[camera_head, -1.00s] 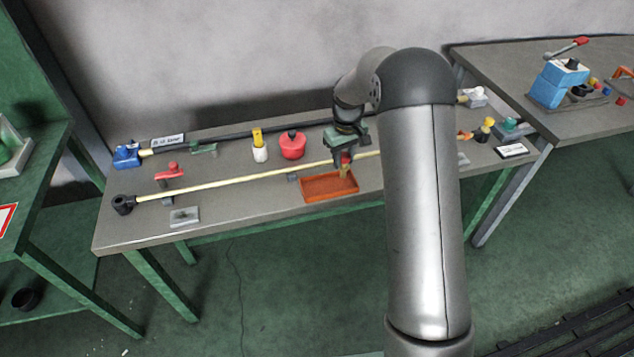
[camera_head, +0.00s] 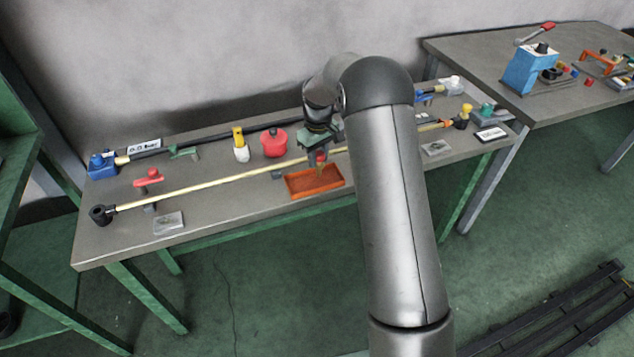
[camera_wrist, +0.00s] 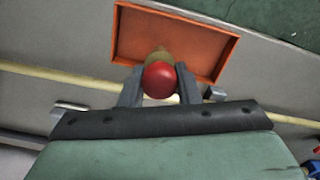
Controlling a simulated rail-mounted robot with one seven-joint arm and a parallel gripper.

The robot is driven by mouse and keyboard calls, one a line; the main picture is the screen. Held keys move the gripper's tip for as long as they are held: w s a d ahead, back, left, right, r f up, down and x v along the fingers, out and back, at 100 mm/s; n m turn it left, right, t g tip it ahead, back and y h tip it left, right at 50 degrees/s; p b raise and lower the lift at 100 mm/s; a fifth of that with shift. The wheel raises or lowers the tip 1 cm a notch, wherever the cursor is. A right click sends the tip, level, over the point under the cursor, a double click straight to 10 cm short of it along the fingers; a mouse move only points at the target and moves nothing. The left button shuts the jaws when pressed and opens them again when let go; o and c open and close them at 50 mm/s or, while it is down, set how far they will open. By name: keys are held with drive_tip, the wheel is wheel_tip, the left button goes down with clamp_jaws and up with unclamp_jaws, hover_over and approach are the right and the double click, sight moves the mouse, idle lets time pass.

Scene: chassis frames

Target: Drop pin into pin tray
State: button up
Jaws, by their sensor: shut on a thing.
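The pin (camera_wrist: 159,79) has a red round head and a yellowish shaft. My gripper (camera_wrist: 160,88) is shut on it, one finger on each side of the red head. The orange pin tray (camera_wrist: 206,63) lies just beyond the fingertips in the wrist view, and the pin's shaft overlaps it there. In the head view my gripper (camera_head: 319,158) is above the back part of the pin tray (camera_head: 300,190), with the pin pointing down. I cannot tell whether the pin's lower end touches the tray floor. The tray looks empty otherwise.
A long pale rod (camera_head: 215,179) runs across the bench behind the tray. A red pot (camera_head: 274,144) and a yellow-and-white bottle (camera_head: 240,146) stand behind it. A red-handled clamp (camera_head: 148,178) is at the left. Bench top in front of the rod is mostly free.

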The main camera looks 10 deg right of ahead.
drive_tip(key=o, duration=1.1)
wheel_tip(320, 180, up, 18)
drive_tip(key=shift+f+b, duration=0.25)
drive_tip(key=shift+b, duration=0.55)
drive_tip(key=s+f+m, duration=0.1)
drive_tip(key=s+f, duration=0.1)
drive_tip(key=s, duration=1.1)
drive_tip(key=s+f+m, duration=0.2)
drive_tip(key=s, duration=1.1)
drive_tip(key=s+f+m, duration=0.2)
drive_tip(key=s, duration=1.1)
drive_tip(key=shift+a+t, duration=0.15)
drive_tip(key=shift+t, duration=0.15)
